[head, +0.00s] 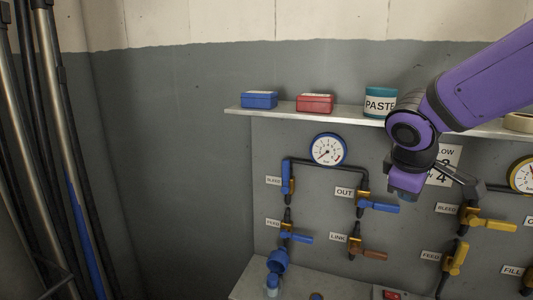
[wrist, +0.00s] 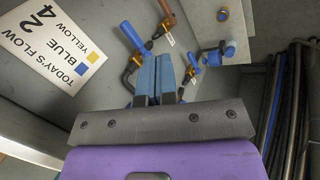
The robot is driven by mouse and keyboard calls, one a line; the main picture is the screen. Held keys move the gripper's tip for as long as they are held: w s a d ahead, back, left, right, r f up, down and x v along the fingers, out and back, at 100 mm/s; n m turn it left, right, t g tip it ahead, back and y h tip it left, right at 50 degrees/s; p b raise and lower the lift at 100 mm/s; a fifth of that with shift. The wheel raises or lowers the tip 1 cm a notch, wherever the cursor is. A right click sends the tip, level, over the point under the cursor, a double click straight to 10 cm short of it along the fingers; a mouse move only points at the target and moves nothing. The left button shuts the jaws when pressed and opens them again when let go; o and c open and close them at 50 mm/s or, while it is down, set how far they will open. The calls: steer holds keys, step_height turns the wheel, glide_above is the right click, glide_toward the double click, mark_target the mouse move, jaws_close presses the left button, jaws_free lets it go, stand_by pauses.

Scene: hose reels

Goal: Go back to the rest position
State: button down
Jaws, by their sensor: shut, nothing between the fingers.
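My gripper (wrist: 157,62) shows in the wrist view with its two blue fingers side by side, shut and empty. It points toward the grey panel with the valves. In the head view my purple arm reaches in from the upper right and hangs in front of the panel, right of the OUT valve (head: 378,206). The fingers are hard to make out there. The arm partly covers the flow sign (head: 443,165), which the wrist view (wrist: 57,42) shows reading blue 2, yellow 4.
A shelf (head: 290,114) above the panel carries a blue box (head: 259,99), a red box (head: 315,103) and a teal PASTE tin (head: 380,103). Gauges (head: 328,149) and several blue, orange and yellow levers stick out. Poles and hoses (head: 62,150) stand at the left.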

steer(key=s+d+r+m+y, duration=0.1)
steer(key=s+m, duration=0.3)
steer(key=s, duration=0.4)
steer(key=s+d+r+m+t+y, duration=0.1)
steer(key=s+r+m, duration=0.3)
steer(key=s, duration=0.5)
steer(key=shift+d+r+m+y, duration=0.15)
steer(key=shift+r+m+y, duration=0.2)
steer(key=shift+m+y, duration=0.35)
stand_by(0.7)
